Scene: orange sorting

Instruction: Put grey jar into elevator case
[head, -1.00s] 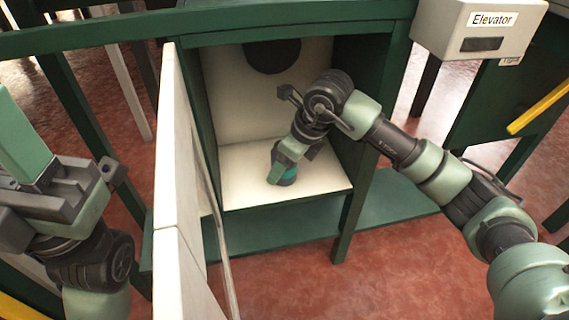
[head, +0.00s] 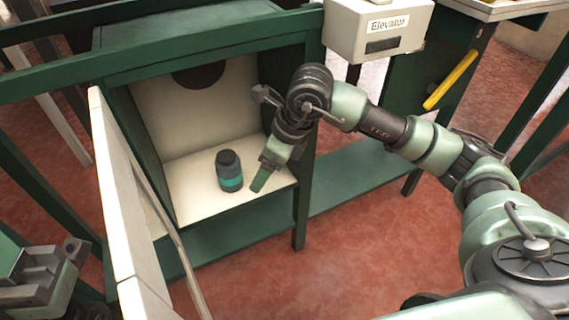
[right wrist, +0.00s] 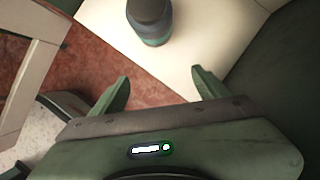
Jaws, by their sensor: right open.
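The grey jar (head: 229,171), dark with a teal band, stands upright on the white floor of the green-framed elevator case (head: 184,197). It also shows in the right wrist view (right wrist: 151,24), ahead of the fingers and apart from them. My right gripper (head: 262,178) is just right of the jar at the case's front edge. In the right wrist view its two fingers (right wrist: 160,88) are spread with nothing between them. My left gripper (head: 70,250) is at the lower left edge, partly cut off, away from the case; its jaw state is unclear.
An open white door (head: 125,215) stands at the case's left side. A box labelled Elevator (head: 378,30) is at the upper right. A green lower shelf (head: 365,178) runs beneath the case. A yellow handle (head: 451,80) is on the green cabinet at right.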

